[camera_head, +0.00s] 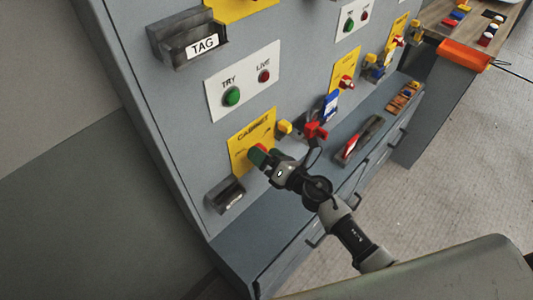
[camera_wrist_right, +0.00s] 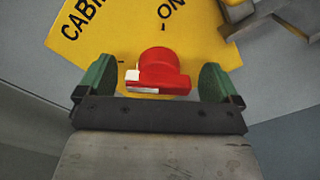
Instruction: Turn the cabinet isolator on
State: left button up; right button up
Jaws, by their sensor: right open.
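The cabinet isolator is a red rotary knob (camera_wrist_right: 157,70) on a yellow plate (camera_head: 250,135) lettered CABINET. In the right wrist view the knob shows a white mark at its left end, and the letters ON stand on the plate above it. My right gripper (camera_head: 261,155) is open in front of the plate, its green fingertips on either side of the knob. In the right wrist view a gap shows between each fingertip and the knob. In the head view the gripper hides the knob. My left gripper is not in view.
Beside the plate is a small yellow fitting (camera_head: 284,127), with a red lock-like piece (camera_head: 316,131) and blue tag farther right. A TRY/LIVE panel (camera_head: 243,80) is above. A dark holder (camera_head: 225,195) is below left. A ledge (camera_head: 255,228) runs beneath, holding a red-and-black tool (camera_head: 360,138).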

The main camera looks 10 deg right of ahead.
jog(key=c, duration=0.9)
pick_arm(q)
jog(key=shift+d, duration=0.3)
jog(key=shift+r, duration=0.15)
pick_arm(e)
jog(key=shift+m, duration=0.4)
jog(key=m+p, duration=0.1)
jog(key=m, duration=0.2)
jog(key=shift+m+p, duration=0.3)
jog(key=shift+p, duration=0.05)
jog(key=m, duration=0.2)
jog(key=m+p, duration=0.1)
jog(key=m, duration=0.1)
jog(key=shift+d+f+m, duration=0.1)
jog(key=shift+f+m, duration=0.1)
jog(key=shift+m, duration=0.1)
jog(key=m+p, duration=0.1)
jog(key=m, duration=0.3)
jog(key=shift+f+m+p, duration=0.15)
jog(key=shift+m+p, duration=0.15)
jog(key=shift+p, duration=0.05)
pick_arm(q)
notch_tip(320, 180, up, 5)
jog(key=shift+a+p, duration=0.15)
jog(key=shift+p, duration=0.3)
pick_arm(e)
jog(key=m, duration=0.4)
jog(key=shift+f, duration=0.15)
jog(key=shift+m, duration=0.4)
